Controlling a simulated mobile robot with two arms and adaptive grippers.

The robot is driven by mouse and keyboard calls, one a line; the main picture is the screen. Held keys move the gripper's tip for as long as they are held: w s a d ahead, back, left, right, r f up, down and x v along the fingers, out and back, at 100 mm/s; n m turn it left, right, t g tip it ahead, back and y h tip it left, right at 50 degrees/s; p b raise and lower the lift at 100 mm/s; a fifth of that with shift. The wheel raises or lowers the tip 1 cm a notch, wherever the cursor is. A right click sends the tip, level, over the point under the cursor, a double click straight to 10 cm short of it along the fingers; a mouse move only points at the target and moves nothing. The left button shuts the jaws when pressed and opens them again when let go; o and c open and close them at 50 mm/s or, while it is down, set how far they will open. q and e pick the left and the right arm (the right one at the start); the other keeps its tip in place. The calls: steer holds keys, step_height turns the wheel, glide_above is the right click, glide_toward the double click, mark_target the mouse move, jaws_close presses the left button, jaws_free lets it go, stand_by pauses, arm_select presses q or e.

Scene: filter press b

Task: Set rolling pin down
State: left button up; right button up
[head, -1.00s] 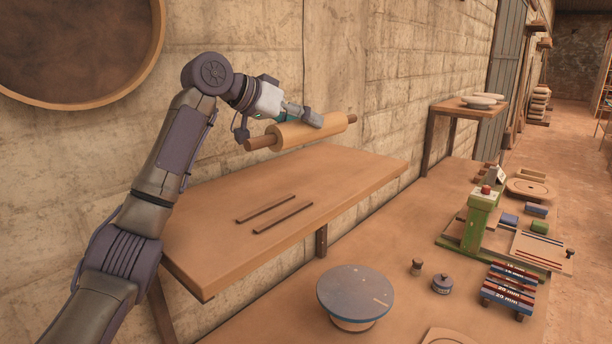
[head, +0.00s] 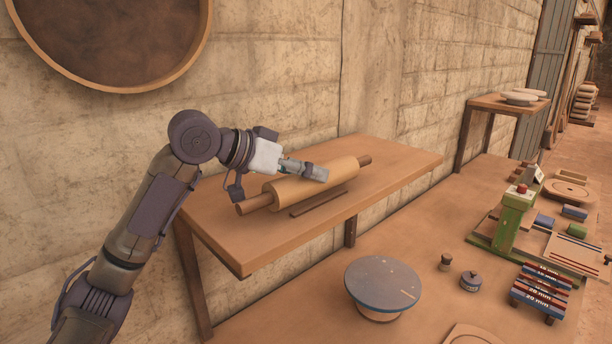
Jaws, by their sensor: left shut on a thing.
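The wooden rolling pin (head: 342,169) has a pale barrel and darker handles. It lies lengthwise along the wall shelf (head: 395,165), low over the shelf top and over the thin dark strips. One strip (head: 318,201) shows in front of the barrel; the other is hidden behind or under it. I cannot tell whether the pin touches the strips. My left gripper (head: 308,172) is shut on the rolling pin's barrel from the wall side. My right gripper is not in view.
Below the shelf, a lower bench holds a round turntable (head: 382,284), a small dark pot (head: 470,281), a green press (head: 512,219) and marked thickness strips (head: 541,288). A large round sieve-like tray (head: 110,35) hangs on the wall. The right part of the shelf is clear.

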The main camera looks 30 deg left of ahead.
arm_select(q)
steer(key=shift+f, duration=0.45)
steer(key=o, duration=1.5)
steer(key=shift+f, duration=0.1)
steer(key=shift+o, duration=0.2)
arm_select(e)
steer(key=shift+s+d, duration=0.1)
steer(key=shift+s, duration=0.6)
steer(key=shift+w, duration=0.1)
arm_select(q)
steer(key=shift+s+a, duration=0.1)
steer(key=shift+s+a+r, duration=0.15)
steer(key=shift+s+r, duration=0.05)
steer(key=b+v, duration=0.2)
steer(key=v, duration=0.9)
steer(key=shift+b, duration=0.35)
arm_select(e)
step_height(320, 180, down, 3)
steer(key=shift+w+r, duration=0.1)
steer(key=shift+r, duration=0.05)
